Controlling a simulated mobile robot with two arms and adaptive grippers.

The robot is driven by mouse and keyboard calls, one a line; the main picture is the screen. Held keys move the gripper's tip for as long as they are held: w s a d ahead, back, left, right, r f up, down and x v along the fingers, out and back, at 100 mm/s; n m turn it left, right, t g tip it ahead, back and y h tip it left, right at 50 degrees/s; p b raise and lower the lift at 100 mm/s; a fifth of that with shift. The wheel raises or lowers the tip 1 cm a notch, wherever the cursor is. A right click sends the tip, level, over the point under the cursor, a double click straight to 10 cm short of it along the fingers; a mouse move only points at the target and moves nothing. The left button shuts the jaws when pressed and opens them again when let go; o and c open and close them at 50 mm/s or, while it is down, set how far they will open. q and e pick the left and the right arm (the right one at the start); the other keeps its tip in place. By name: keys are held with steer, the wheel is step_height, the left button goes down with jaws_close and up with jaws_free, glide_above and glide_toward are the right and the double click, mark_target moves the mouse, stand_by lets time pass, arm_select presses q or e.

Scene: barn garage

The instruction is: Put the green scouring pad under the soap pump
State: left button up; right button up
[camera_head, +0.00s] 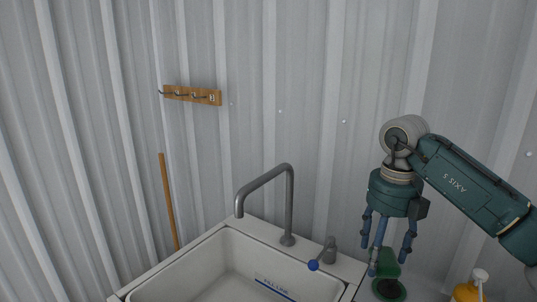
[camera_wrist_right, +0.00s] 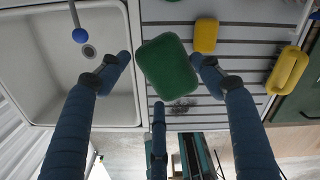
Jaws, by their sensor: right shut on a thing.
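My right gripper (camera_head: 385,250) points down over the area right of the sink, its fingers closed around the green scouring pad (camera_wrist_right: 167,66). In the right wrist view the pad shows between the fingertips. In the head view a green piece (camera_head: 388,265) shows behind the fingers. The soap pump (camera_head: 467,291), yellow with a white top, stands to the right of the gripper at the bottom edge, partly cut off. My left gripper is not in view.
The white sink (camera_head: 190,262) with a grey tap (camera_head: 289,205) and a blue-tipped lever (camera_head: 314,265) is left of the gripper. A yellow sponge (camera_wrist_right: 206,35) lies on the slatted drainboard (camera_wrist_right: 240,100). A corrugated wall stands behind.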

steer(key=n, duration=0.3)
steer(key=s+a+n, duration=0.1)
steer(key=n, duration=0.1)
steer(key=shift+f, duration=0.4)
steer(key=s+a+f+n, duration=0.3)
steer(key=s+n, duration=0.2)
steer(key=n, duration=1.1)
steer(key=s+a+f+n, duration=0.2)
steer(key=s+n, duration=0.3)
steer(key=n, duration=1.1)
steer(key=shift+s+a+f+n, duration=0.35)
steer(key=shift+a+f+n, duration=0.05)
steer(key=shift+f, duration=0.05)
